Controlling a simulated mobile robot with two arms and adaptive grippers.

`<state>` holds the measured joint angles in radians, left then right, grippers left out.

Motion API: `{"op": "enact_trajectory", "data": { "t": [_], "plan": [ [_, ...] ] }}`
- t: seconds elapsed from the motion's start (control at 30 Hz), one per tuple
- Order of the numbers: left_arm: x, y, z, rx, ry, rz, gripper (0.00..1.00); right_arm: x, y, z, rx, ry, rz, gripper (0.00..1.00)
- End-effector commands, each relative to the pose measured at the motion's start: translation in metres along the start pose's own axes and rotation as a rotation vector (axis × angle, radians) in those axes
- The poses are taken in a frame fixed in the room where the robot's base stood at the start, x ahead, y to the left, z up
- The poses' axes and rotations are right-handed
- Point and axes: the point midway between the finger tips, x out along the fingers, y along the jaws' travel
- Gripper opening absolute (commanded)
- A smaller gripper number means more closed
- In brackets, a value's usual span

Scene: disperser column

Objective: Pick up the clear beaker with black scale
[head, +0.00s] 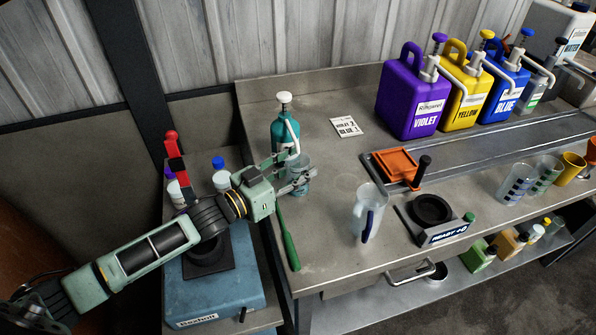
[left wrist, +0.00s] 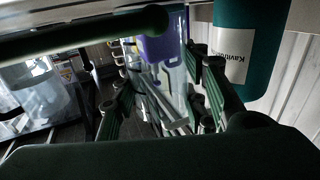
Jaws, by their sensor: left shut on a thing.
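A clear beaker (head: 299,162) is at the left end of the bench, in front of the teal pump bottle (head: 284,130). My left gripper (head: 300,182) comes in from the left and is shut on this beaker. In the left wrist view the fingers (left wrist: 165,100) lie on both sides of the see-through beaker wall (left wrist: 172,78). The bench and a violet shape show through it. Dark marks seem to run along its left side, but I cannot read them. Its base is hidden, so I cannot tell whether it touches the bench. My right gripper is not in view.
A clear jug (head: 369,212) with a blue handle stands mid-bench, beside a black round-topped device (head: 432,210). Marked beakers (head: 517,184) stand at the right. Violet (head: 408,100), yellow and blue canisters line the back. A green-handled tool (head: 288,238) lies by the left edge.

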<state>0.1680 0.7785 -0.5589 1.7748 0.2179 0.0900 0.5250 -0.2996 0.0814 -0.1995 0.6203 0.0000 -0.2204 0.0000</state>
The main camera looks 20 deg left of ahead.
Motion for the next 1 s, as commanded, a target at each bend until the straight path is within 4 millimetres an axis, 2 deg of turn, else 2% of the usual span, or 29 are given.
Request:
{"op": "enact_trajectory", "data": {
  "t": [0.27, 1.0],
  "plan": [
    [-0.002, 0.000, -0.014, -0.001, 0.001, 0.000, 0.15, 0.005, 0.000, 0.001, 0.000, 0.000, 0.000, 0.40],
    [-0.093, 0.000, -0.012, -0.001, -0.003, -0.001, 0.15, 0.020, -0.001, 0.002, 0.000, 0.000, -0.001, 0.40]
  ]
}}
